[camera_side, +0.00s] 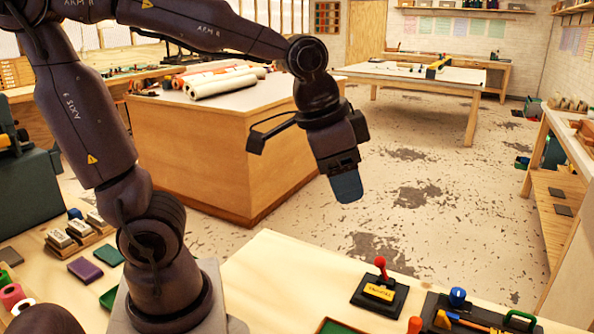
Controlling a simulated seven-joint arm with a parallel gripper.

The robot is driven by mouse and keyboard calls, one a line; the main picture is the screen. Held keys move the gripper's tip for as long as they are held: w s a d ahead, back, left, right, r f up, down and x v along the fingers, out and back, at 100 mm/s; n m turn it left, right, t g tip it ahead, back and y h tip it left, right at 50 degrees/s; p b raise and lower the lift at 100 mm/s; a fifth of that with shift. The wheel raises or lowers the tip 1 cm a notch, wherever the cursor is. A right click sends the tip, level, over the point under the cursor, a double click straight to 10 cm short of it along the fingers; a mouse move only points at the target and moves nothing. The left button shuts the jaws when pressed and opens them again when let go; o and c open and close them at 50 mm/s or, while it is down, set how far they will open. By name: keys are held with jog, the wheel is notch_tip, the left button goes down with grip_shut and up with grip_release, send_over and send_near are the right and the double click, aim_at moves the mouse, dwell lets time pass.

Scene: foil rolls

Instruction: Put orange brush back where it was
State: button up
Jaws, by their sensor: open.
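My gripper (347,187) hangs in the air over the far edge of the front table, pointing down. Its blue fingertips overlap in this view, and I see nothing held in it. At the bottom right, a dark tray (431,309) holds a tool with a yellow-orange handle (465,322), partly cut off by the frame edge. An orange-red rounded tip (415,325) stands left of the tray, its lower part out of frame. I cannot tell whether either of these is the orange brush. My gripper is above and left of both, well apart from them.
A black stand (364,299) with a red-knobbed lever (381,268) and yellow label stands on the front table (270,270). A blue knob (457,297) and a green handle (520,318) sit near the tray. A wooden counter with foil rolls (222,84) stands behind. The table's middle is clear.

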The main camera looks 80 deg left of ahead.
jog(key=s+a+r+n+t, duration=0.1)
jog(key=s+n, duration=0.1)
jog(key=s, duration=0.4)
jog(key=shift+s+n+t, duration=0.3)
dwell(0.8)
